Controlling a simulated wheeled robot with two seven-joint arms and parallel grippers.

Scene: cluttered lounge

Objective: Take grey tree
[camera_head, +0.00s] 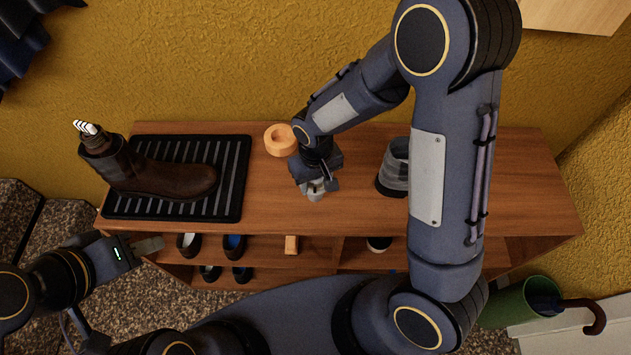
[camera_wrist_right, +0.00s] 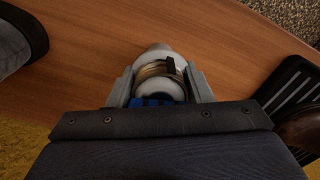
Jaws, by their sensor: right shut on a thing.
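My right gripper (camera_head: 315,190) is over the middle of the wooden bench top (camera_head: 270,205). In the right wrist view its two fingers (camera_wrist_right: 160,88) are closed on a rounded pale grey thing, which looks like the grey tree (camera_wrist_right: 155,52). It has a brass-coloured band and a blue part near the palm. In the head view the grey tree is mostly hidden by the gripper. Whether it touches the bench top is unclear. My left gripper (camera_head: 150,245) is at the bench's front left edge, seen side-on, so its opening cannot be judged.
Several shoes sit on shelves below. A green bin (camera_head: 510,307) with an umbrella (camera_head: 590,312) stands right.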

